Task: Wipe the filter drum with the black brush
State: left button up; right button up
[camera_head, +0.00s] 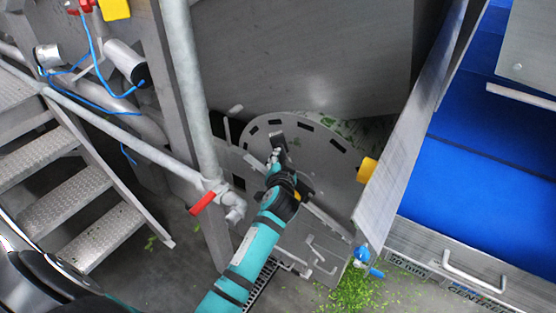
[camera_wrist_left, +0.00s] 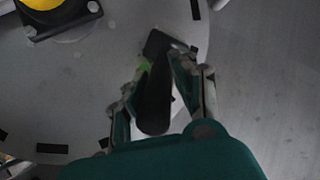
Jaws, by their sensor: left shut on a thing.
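The filter drum's grey round end plate (camera_head: 318,168) stands in the middle of the head view, with dark slots along its rim. It also fills much of the left wrist view (camera_wrist_left: 75,85). My left gripper (camera_head: 277,158) is in front of the plate's upper left part. In the left wrist view my left gripper (camera_wrist_left: 158,85) is shut on the black brush (camera_wrist_left: 155,100). The brush's dark head lies over the plate near its rim; I cannot tell whether it touches. My right gripper is not in view.
A grey pipe (camera_head: 188,90) with a red-handled valve (camera_head: 203,202) stands left of my arm. Metal stairs (camera_head: 75,190) are at the left. A slanted metal panel (camera_head: 415,130) and blue belt (camera_head: 480,180) are at the right. Green scraps (camera_head: 355,292) lie on the floor.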

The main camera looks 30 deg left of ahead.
pick_arm(q)
jog(key=shift+w+d+r, duration=0.1)
jog(key=shift+d+r, duration=0.1)
jog(key=shift+d, duration=0.5)
jog(key=shift+d, duration=0.1)
jog(key=shift+s+d+b, duration=0.2)
jog(key=shift+d+b, duration=0.15)
jog(key=shift+d, duration=0.85)
jog(key=shift+f, duration=0.1)
jog(key=shift+w+d+b, duration=0.1)
jog(key=shift+d+b, duration=0.4)
jog(key=shift+d, duration=0.6)
